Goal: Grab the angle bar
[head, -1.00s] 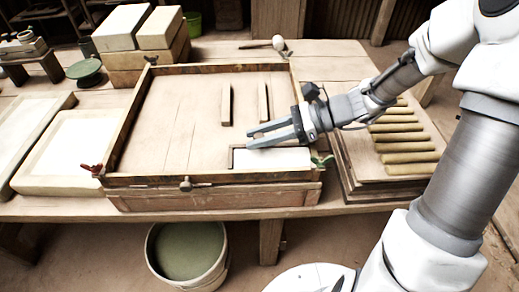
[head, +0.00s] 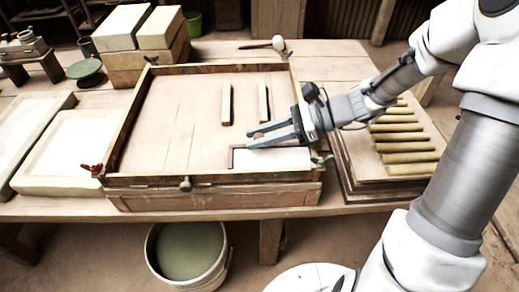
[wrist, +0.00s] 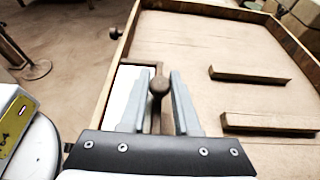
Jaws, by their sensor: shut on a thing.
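The angle bar (wrist: 155,120) is a brown L-shaped strip with a round knob, lying along two sides of a white slab in the wooden frame's near right corner. In the head view its dark edge (head: 232,158) shows beside the slab (head: 275,158); my fingers hide much of the rest. My gripper (head: 250,139) reaches in from the right, low over the bar. In the wrist view my gripper (wrist: 159,80) has its two grey fingers either side of the knob, shut on it.
Two loose wooden strips (head: 226,104) lie inside the framed bed (head: 170,120). Boards with rollers (head: 408,156) lie to the right. A bucket (head: 188,255) stands below the table.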

